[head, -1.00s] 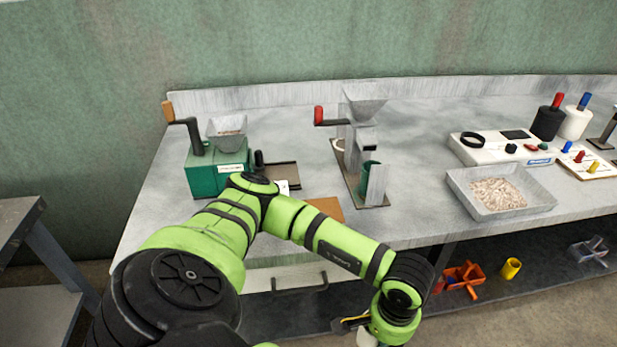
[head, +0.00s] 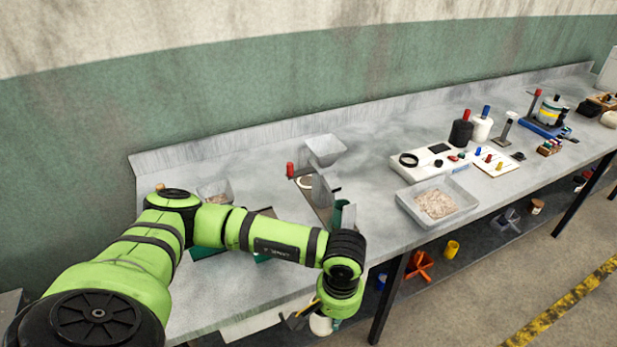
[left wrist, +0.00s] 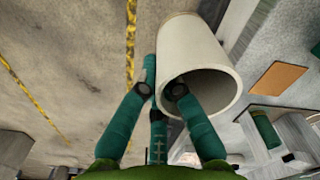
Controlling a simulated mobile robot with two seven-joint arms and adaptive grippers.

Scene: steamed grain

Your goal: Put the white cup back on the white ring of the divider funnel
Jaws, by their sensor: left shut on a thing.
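The white cup (left wrist: 195,62) is held in my left gripper (left wrist: 163,88), whose green fingers with dark tips grip its wall in the left wrist view. The cup's open end faces down and right there. In the head view part of the cup (head: 320,324) shows under my left wrist, low in front of the bench edge, with the gripper (head: 299,317) beside it. The divider funnel (head: 325,152), a grey hopper on a stand, is on the bench behind my forearm. A pale ring (head: 305,182) shows at its base, partly hidden. My right gripper is out of view.
A grey tray of grain (head: 437,204) stands right of the funnel, near the bench front. A white instrument (head: 435,160) and two bottles stand behind it. My left arm hides much of the green mill at the left. An orange holder (head: 419,266) and yellow cup (head: 452,249) sit on the lower shelf.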

